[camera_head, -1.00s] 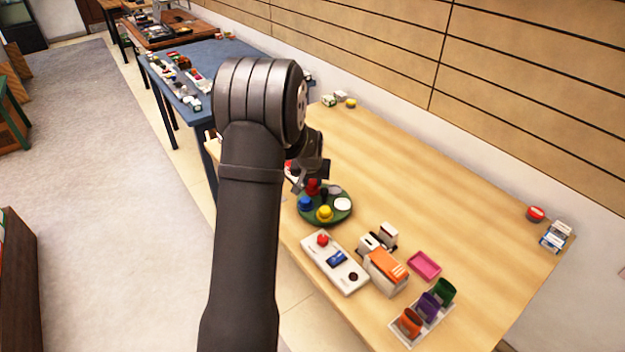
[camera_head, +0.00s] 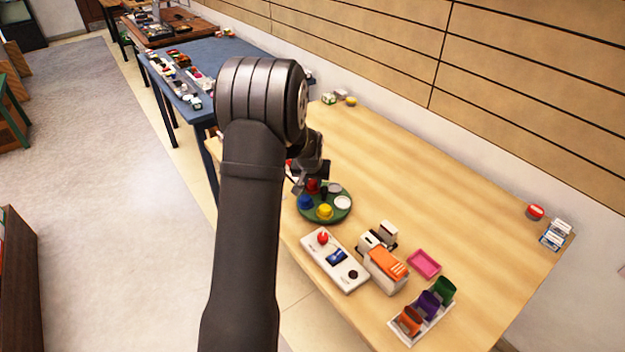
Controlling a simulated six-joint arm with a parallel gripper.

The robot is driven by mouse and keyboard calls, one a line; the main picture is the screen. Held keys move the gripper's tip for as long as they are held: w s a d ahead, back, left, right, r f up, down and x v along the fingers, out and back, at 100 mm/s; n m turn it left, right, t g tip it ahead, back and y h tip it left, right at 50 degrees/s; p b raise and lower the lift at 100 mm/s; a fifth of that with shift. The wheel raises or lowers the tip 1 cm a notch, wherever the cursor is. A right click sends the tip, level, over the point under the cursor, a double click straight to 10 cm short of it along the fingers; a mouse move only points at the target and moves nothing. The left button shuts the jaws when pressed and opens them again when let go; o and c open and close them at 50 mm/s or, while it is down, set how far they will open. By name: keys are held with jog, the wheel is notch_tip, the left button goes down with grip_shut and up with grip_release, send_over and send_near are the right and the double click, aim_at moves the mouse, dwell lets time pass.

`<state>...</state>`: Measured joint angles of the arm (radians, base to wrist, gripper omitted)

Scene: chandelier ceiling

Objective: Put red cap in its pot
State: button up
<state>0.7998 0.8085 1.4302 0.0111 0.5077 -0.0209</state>
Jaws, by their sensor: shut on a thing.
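A round green tray (camera_head: 343,212) on the wooden table holds small coloured pieces. A blue piece (camera_head: 305,202) is at its left, a yellow one (camera_head: 325,211) at the front, and a white one (camera_head: 343,202) at the right. A grey round piece (camera_head: 335,188) is at the back right. The red cap (camera_head: 313,186) is at the back left of the tray. My gripper (camera_head: 309,184) is down at the red cap and shut on it. The arm partly hides the fingers. I cannot tell whether the cap touches a pot, and no separate red pot is clear.
In front stand a white control box (camera_head: 336,262) with a red knob, a white and orange box (camera_head: 383,268), a pink tray (camera_head: 424,264) and a white holder (camera_head: 424,329) with orange, purple and green cups.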

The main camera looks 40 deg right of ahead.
jog(key=o, duration=1.4)
jog(key=shift+r, duration=3.75)
jog(key=shift+f, duration=3.75)
jog(key=shift+r, duration=0.1)
